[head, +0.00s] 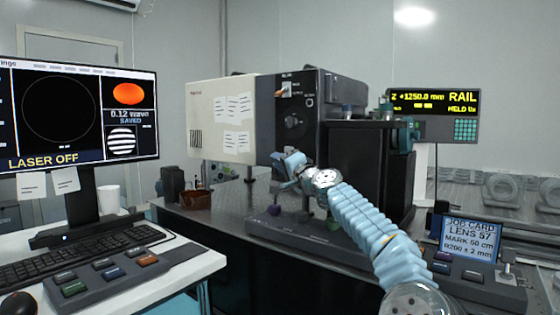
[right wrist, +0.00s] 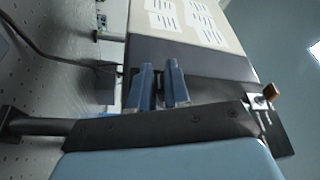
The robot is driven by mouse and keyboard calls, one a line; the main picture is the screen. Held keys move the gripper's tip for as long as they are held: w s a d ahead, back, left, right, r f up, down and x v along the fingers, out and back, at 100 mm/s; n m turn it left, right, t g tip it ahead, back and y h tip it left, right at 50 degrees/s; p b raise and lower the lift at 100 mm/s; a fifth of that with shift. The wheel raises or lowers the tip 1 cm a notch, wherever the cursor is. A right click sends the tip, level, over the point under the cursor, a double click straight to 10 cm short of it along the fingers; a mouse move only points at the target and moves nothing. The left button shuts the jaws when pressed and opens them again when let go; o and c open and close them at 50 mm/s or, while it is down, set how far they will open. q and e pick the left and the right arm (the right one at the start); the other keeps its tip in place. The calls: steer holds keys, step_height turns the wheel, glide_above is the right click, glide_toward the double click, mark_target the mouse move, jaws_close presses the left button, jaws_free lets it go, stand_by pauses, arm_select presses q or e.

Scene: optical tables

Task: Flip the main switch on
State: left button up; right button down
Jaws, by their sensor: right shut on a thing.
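A large instrument box has a cream side and a dark front panel (head: 313,98); the panel also shows in the right wrist view (right wrist: 205,60). A small switch with an orange-brown tip (head: 284,88) sits on a pale plate near the panel's top; it is at the right in the right wrist view (right wrist: 272,91). A round black knob (head: 292,121) lies below it. My right gripper (head: 280,160) is low at the panel, below the knob. In the right wrist view its blue fingers (right wrist: 160,72) are close together around a small dark part, mostly hidden. My left gripper is out of view.
A monitor (head: 80,160) reading LASER OFF, a keyboard (head: 85,245) and a button box (head: 112,270) stand on the left desk. A brown container (head: 197,200) stands left of the gripper. A job-card display (head: 470,240) is at the right. A cable (right wrist: 50,55) runs near the box.

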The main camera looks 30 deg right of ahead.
mark_target(281, 149)
steer(key=r+m+p, duration=0.1)
steer(key=m+p, duration=0.1)
steer(key=p, duration=0.1)
steer(key=r+m+g+p, duration=0.1)
steer(key=m+p, duration=0.1)
steer(key=p, duration=0.2)
steer(key=r+m+g+p, duration=0.1)
steer(key=m+p, duration=0.1)
steer(key=p, duration=0.1)
steer(key=shift+a+h, duration=0.2)
steer(key=shift+h, duration=0.1)
steer(key=shift+m+g+p, duration=0.5)
steer(key=shift+m+p, duration=0.1)
steer(key=shift+m, duration=0.3)
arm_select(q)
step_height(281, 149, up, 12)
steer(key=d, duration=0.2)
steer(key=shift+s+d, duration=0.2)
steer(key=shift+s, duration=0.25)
arm_select(e)
steer(key=shift+d+r+m+g+y, duration=0.2)
steer(key=shift+m+g, duration=0.1)
steer(key=shift+m, duration=0.35)
steer(key=shift+d+r+m+g+y, duration=0.1)
steer(key=shift+m+g+y, duration=0.15)
steer(key=shift+m, duration=0.4)
steer(key=c, duration=1.2)
jaws_free()
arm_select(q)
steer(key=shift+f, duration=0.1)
